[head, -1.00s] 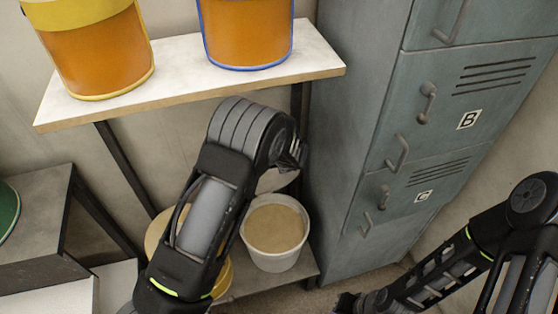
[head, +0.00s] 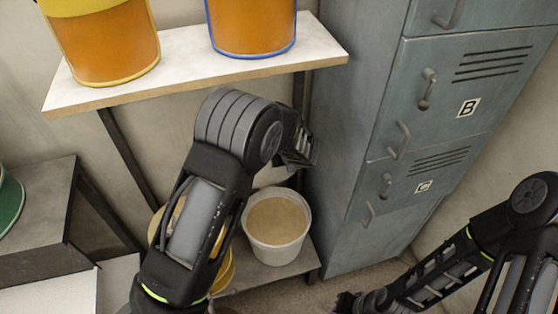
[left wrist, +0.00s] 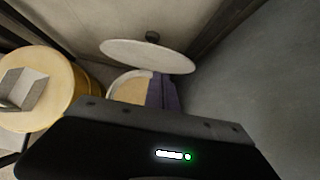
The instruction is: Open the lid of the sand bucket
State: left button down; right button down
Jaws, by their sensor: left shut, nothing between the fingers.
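The white sand bucket (head: 277,252) stands on the low shelf with its top uncovered, and tan sand (head: 277,222) shows inside. Its round white lid (left wrist: 147,57), with a dark knob, is raised and tilted above the bucket's far side in the left wrist view. In the head view my arm hides most of the lid. My left gripper (head: 300,150) is above the bucket, shut and empty. A finger (left wrist: 162,92) shows in front of the bucket opening in the left wrist view. My right gripper (head: 347,302) is low at the bottom edge, its jaws unclear.
A yellow bucket (head: 222,272) stands left of the sand bucket, partly behind my arm. Two orange buckets, one yellow-rimmed (head: 115,55) and one blue-rimmed (head: 252,28), stand on the upper shelf (head: 190,72). A grey locker (head: 345,130) borders the right side.

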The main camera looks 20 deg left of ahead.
pick_arm(q)
jog(key=r, duration=0.1)
jog(key=s+d+r, duration=0.1)
jog(key=r, duration=0.3)
jog(key=shift+s+d+r, duration=0.2)
jog(key=shift+s+r, duration=0.05)
jog(key=shift+s, duration=0.15)
jog(key=s+d+f+n+g+h, duration=0.4)
jog(key=s+d+f+n+h, duration=0.3)
jog(key=s+d+f+n, duration=0.75)
jog(key=s+a+f+n+g, duration=0.1)
jog(key=s+a+f+n, duration=0.1)
jog(key=s+n, duration=0.6)
jog(key=s+a+f+n+g+h, duration=0.1)
jog(key=s+a+f+n, duration=0.2)
jog(key=s+n, duration=0.5)
jog(key=s+f, duration=0.1)
jog(key=s, duration=0.3)
jog(key=shift+a+n, duration=0.15)
jog(key=shift+n, duration=0.2)
